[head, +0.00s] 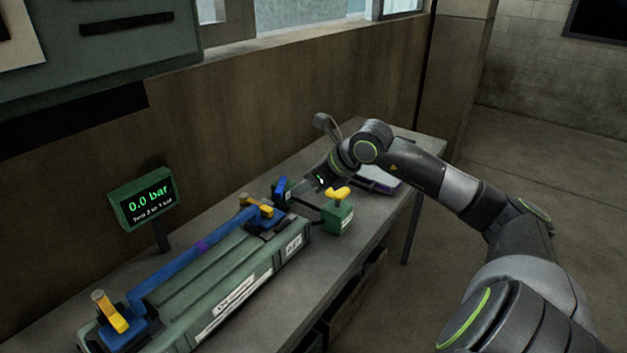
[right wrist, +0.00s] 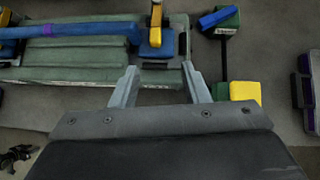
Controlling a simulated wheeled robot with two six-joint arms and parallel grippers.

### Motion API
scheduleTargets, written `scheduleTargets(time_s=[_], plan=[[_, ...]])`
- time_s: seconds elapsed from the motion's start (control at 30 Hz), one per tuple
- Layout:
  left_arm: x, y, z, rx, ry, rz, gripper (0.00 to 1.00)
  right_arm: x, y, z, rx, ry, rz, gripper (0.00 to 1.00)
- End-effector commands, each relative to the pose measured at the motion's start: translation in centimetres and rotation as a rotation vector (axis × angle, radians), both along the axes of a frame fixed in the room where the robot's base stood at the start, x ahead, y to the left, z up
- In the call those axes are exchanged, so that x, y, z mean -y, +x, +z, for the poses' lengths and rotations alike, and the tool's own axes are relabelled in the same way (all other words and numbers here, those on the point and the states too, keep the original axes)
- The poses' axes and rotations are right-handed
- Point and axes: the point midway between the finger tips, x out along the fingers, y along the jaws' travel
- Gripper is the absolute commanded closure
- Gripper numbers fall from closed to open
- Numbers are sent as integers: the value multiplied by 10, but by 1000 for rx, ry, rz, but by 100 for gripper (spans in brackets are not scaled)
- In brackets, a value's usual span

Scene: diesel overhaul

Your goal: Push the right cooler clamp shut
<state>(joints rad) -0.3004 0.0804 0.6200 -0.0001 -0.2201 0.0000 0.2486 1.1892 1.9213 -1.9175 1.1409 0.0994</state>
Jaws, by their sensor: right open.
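The green cooler (head: 228,262) lies along the bench with a blue tube (head: 180,262) on top. The right cooler clamp (head: 259,207), with a yellow-orange lever and blue base, sits at its far end; the lever leans toward the tube. It also shows at the top of the right wrist view (right wrist: 155,36). The left clamp (head: 112,313), yellow with a tan tip, is at the near end. My right gripper (right wrist: 160,80) is open and empty, its fingers at the cooler's edge in that view, apart from the clamp lever. My left gripper is out of view.
A green block with a yellow handle (head: 338,212) and a blue-handled fitting (head: 282,188) stand close to my right gripper. A display (head: 146,199) reading 0.0 bar stands behind the cooler. A purple-edged tray (head: 380,181) lies at the bench's far end.

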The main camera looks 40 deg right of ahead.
Motion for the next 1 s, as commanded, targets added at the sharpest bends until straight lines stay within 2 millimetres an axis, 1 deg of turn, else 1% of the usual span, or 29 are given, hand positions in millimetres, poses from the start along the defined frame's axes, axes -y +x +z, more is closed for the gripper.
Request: scheduleTargets(time_s=[0.1,0.3,1.0], plan=[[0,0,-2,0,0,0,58,3,-8,7,0,-6,0,58],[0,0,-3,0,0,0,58,5,-14,14,-2,-1,0,58],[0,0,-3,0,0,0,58,2,-15,15,1,9,4,58]])
